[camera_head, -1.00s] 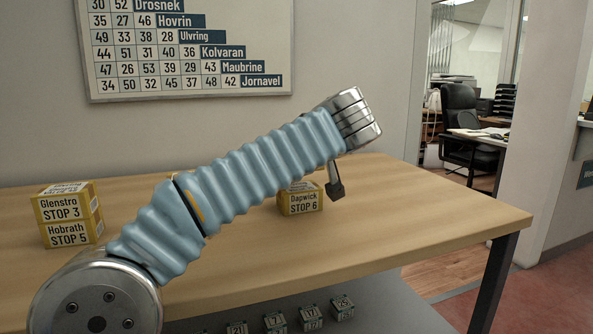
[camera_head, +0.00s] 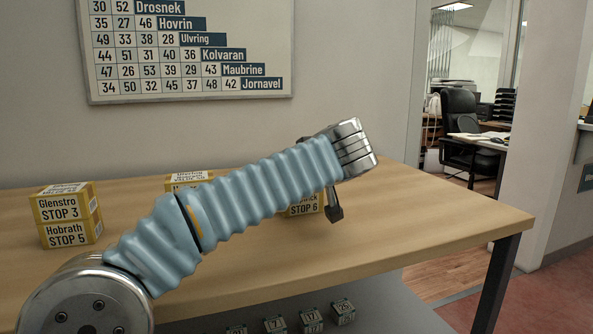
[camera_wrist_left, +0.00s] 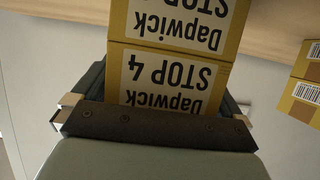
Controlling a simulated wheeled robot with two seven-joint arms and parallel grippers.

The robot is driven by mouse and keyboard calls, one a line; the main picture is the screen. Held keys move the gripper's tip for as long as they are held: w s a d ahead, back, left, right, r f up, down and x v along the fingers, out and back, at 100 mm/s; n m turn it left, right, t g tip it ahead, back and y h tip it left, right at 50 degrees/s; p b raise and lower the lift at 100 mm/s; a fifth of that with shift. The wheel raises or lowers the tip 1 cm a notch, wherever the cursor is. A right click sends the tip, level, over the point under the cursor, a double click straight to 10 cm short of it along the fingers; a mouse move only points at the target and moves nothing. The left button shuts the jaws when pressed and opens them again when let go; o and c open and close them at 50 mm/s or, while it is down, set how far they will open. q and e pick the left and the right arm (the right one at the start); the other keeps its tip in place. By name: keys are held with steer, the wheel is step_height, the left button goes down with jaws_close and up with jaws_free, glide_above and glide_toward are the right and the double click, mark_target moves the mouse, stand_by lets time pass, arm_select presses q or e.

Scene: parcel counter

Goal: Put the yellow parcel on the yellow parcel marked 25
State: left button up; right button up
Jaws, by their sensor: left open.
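My left gripper (camera_head: 334,212) is over the right part of the table, with my blue-sleeved arm in front of it. In the left wrist view, its open jaws (camera_wrist_left: 165,88) are on either side of a yellow parcel labelled Dapwick STOP 4 (camera_wrist_left: 165,82), shown upside down. I cannot tell whether they touch it. Another yellow Dapwick parcel (camera_wrist_left: 178,22) adjoins it; its number is cut off. I cannot read a 25 on any yellow parcel.
At the left of the table (camera_head: 440,225), yellow parcel Glenstro STOP 3 (camera_head: 60,207) sits on Hobrath STOP 5 (camera_head: 66,234). A middle yellow stack (camera_head: 187,178) is partly behind my arm. Small numbered cubes (camera_head: 343,312) sit below the table. The table's right side is clear.

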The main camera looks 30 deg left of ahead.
arm_select(q)
steer(key=v, duration=1.2)
